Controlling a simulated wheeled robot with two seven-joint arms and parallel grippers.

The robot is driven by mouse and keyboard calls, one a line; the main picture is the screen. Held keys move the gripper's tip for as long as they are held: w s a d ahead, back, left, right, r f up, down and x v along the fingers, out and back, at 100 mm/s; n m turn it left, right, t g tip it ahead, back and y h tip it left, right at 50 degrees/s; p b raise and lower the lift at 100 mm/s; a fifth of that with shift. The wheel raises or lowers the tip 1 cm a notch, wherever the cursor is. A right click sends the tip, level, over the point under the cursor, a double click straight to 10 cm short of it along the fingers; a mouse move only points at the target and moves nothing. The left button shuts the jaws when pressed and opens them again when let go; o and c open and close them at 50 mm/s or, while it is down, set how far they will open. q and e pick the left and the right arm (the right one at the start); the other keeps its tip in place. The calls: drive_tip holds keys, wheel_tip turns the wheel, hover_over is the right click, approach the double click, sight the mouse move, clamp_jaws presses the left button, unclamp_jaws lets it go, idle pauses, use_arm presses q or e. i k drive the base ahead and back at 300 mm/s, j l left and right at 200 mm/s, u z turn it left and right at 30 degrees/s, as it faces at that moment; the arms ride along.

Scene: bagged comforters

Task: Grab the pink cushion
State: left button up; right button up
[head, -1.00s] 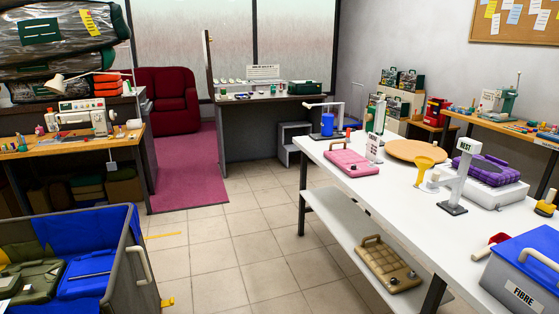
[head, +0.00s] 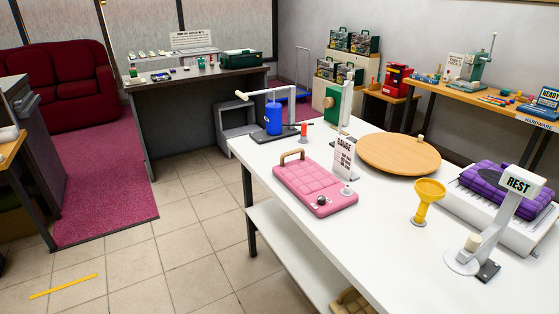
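The pink cushion (head: 313,186) lies flat on the white table (head: 300,238), near its left edge. It is a quilted pad with a brown handle at its far left end and a dark round knob at its near end. A small white GAUGE sign (head: 343,157) stands right beside it and overlaps its far right side in the picture. Neither of my grippers shows in the head view.
A round wooden board (head: 398,154), a yellow funnel (head: 428,200), a REST stand (head: 500,222) and a purple cushion (head: 499,188) share the table. A blue cylinder (head: 273,118) stands behind the pink cushion.

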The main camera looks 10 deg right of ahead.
sight(339, 197)
drive_tip(key=i+j+u, duration=0.1)
drive_tip(key=i+u, duration=0.25)
drive_tip(key=i, duration=0.3)
drive_tip(key=i+l+u, duration=0.1)
drive_tip(key=i+u, duration=0.25)
drive_tip(key=i, duration=0.3)
drive_tip(key=i+j+z, duration=0.1)
drive_tip(key=i+z, duration=0.2)
drive_tip(key=i+j+z, duration=0.1)
drive_tip(key=z, duration=0.25)
drive_tip(key=i, duration=0.1)
